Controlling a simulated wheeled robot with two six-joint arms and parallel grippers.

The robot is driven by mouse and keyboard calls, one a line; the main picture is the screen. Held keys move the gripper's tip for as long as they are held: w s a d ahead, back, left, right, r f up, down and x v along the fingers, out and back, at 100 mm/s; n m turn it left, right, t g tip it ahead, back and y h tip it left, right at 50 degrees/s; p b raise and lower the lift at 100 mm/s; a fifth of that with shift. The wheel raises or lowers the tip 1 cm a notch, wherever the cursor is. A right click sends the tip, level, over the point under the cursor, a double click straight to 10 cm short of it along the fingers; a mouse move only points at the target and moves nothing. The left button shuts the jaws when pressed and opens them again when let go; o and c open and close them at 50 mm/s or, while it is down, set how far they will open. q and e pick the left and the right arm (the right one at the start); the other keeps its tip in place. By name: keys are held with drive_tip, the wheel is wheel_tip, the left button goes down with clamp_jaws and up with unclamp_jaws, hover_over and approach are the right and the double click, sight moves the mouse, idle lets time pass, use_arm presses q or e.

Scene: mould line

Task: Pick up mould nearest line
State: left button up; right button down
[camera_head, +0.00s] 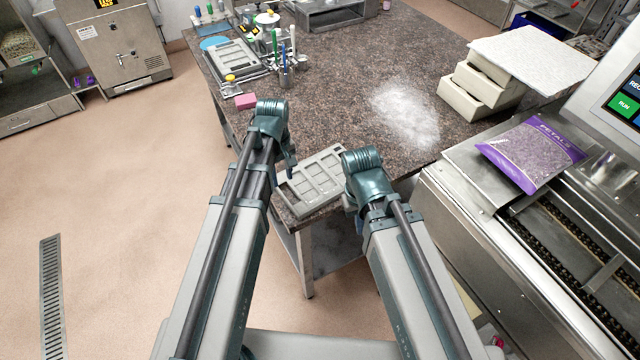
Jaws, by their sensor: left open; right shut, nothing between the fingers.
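A grey mould (318,180) with several rectangular cavities lies flat on the near corner of the dark speckled table (330,100), close to the line machine. My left gripper (284,167) is open at the mould's left end; I cannot tell whether it touches it. My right gripper (351,203) is shut and empty at the mould's right end, its fingers mostly hidden behind my own wrist. A second grey mould (232,68) lies farther back at the table's left side.
The line machine (470,235) with its chain conveyor stands at the right, with a purple bag (532,152) on it. Pale stacked blocks (478,90) stand at the table's right. White powder (400,112) covers mid-table. A pink block (246,101) lies at the left edge.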

sight(284, 196)
use_arm(q)
drive_tip(key=shift+f+b, duration=1.2)
drive_tip(key=shift+f, duration=0.55)
use_arm(e)
drive_tip(key=shift+f, duration=1.75)
use_arm(q)
drive_tip(key=shift+f, duration=0.1)
drive_tip(key=f+b, duration=0.5)
drive_tip(key=shift+w+a+f, duration=0.1)
drive_tip(key=shift+w+a, duration=0.05)
drive_tip(key=shift+a, duration=0.05)
use_arm(e)
wheel_tip(284, 196, down, 5)
drive_tip(key=shift+f, duration=0.1)
use_arm(q)
clamp_jaws()
